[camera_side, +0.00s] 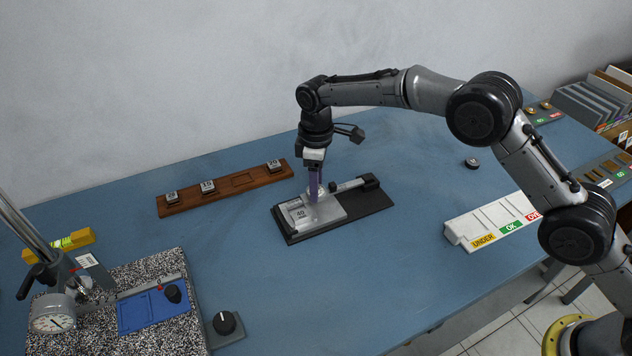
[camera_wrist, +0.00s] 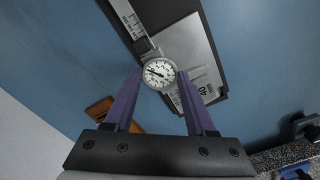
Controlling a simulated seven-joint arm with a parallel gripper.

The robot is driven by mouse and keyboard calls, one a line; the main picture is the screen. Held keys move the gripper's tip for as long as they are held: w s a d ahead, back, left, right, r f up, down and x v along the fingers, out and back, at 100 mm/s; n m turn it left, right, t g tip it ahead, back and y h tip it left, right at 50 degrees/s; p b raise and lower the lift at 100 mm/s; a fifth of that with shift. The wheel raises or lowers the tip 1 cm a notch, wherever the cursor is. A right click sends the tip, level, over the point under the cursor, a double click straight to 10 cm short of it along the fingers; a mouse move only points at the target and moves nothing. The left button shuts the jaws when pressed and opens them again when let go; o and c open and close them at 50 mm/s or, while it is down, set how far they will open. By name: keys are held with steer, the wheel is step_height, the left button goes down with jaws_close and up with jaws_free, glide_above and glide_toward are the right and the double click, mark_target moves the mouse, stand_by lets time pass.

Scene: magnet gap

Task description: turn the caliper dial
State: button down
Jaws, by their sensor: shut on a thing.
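The caliper dial (camera_wrist: 159,73) is a round white face with a needle, in the upper middle of the wrist view. My gripper (camera_side: 314,196) points straight down at the caliper, and its purple fingers are shut on the dial from both sides. In the wrist view the fingers (camera_wrist: 159,85) flank the dial's rim. The caliper's bar (camera_side: 347,186) runs to the right on a dark base plate (camera_side: 365,206). A silver block marked 40 (camera_side: 299,214) lies at the plate's left end. In the side view the fingers largely hide the dial.
A wooden rack (camera_side: 222,190) with several marked blocks and an empty slot stands behind left. A white bin strip (camera_side: 490,222) labelled UNDER and OK is at right. A granite stand (camera_side: 145,315) with a gauge (camera_side: 52,314) is front left. A black knob (camera_side: 225,322) sits near the front edge.

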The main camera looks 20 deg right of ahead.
steer(key=shift+m, duration=2.2)
steer(key=shift+c, duration=1.1)
jaws_free()
step_height(320, 180, up, 14)
